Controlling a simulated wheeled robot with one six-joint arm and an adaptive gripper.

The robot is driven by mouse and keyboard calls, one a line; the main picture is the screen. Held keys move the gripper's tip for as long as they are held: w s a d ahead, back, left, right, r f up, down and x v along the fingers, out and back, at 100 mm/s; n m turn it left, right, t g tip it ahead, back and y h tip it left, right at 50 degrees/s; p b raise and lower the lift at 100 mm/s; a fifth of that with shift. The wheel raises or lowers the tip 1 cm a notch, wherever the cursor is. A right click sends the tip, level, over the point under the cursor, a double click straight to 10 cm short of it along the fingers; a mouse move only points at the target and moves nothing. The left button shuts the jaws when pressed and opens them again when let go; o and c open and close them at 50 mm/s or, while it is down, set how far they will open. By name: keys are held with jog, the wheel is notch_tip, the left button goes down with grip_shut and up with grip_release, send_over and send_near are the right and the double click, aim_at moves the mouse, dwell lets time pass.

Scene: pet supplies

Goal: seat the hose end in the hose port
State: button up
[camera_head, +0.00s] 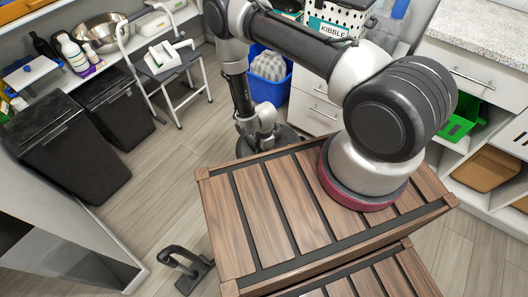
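I cannot make out a hose end or a hose port in this view. My arm rises on the right, bends at the top and comes down behind the far edge of the wooden slatted top. Its wrist shows just beyond that edge, near the blue bin. The gripper fingers are not visible; the slatted top seems to hide that end. I cannot tell whether anything is held.
The wooden slatted top (262,210) fills the lower middle. A blue bin (268,88) and white drawers (313,112) stand behind. Black bins (70,150) and a folding step stool (175,72) are at left. A black stand (187,272) is on open floor.

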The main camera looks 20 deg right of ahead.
jog(key=shift+f, duration=0.95)
jog(key=o, duration=1.1)
notch_tip(320, 180, up, 12)
jog(key=shift+r, duration=0.1)
